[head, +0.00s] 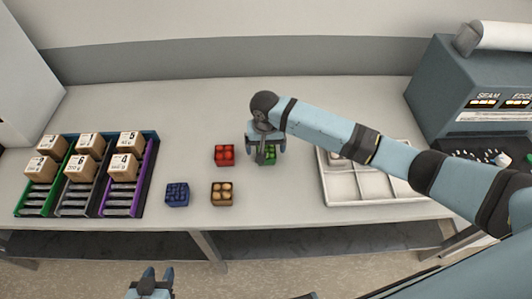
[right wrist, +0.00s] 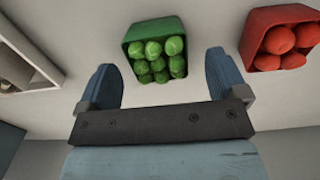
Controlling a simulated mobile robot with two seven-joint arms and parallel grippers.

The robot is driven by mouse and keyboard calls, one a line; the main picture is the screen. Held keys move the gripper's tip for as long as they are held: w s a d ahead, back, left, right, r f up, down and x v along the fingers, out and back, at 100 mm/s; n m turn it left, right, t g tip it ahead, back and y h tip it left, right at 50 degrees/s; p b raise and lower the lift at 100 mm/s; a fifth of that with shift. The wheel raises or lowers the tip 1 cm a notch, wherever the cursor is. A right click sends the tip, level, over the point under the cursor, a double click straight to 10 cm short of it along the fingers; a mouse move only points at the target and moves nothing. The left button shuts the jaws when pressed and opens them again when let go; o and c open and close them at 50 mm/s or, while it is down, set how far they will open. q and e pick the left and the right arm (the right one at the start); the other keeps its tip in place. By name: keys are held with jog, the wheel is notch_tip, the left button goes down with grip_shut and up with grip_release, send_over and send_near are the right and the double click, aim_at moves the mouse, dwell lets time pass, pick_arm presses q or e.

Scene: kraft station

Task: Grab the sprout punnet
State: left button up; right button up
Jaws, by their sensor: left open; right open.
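The sprout punnet is a small green tub (right wrist: 154,50) filled with round green sprouts. In the head view it sits on the white table (head: 270,157), partly hidden by my right gripper (head: 264,155). In the right wrist view my right gripper (right wrist: 165,85) is open, its two blue fingers apart. The punnet shows between and beyond the fingertips, and I see no contact. My left gripper (head: 158,274) is open and empty, low in the head view, in front of the table's front edge.
A red punnet (head: 225,155) stands just left of the sprouts. A blue punnet (head: 177,194) and a brown punnet (head: 222,193) stand nearer the front edge. A white divided tray (head: 342,188) lies to the right. Racks with numbered boxes (head: 124,167) stand left.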

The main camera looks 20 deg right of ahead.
aim_at(266, 150)
jog(key=shift+d+f, duration=0.15)
jog(key=shift+f, duration=1.8)
jog(key=c, duration=1)
jog(key=shift+r, duration=0.15)
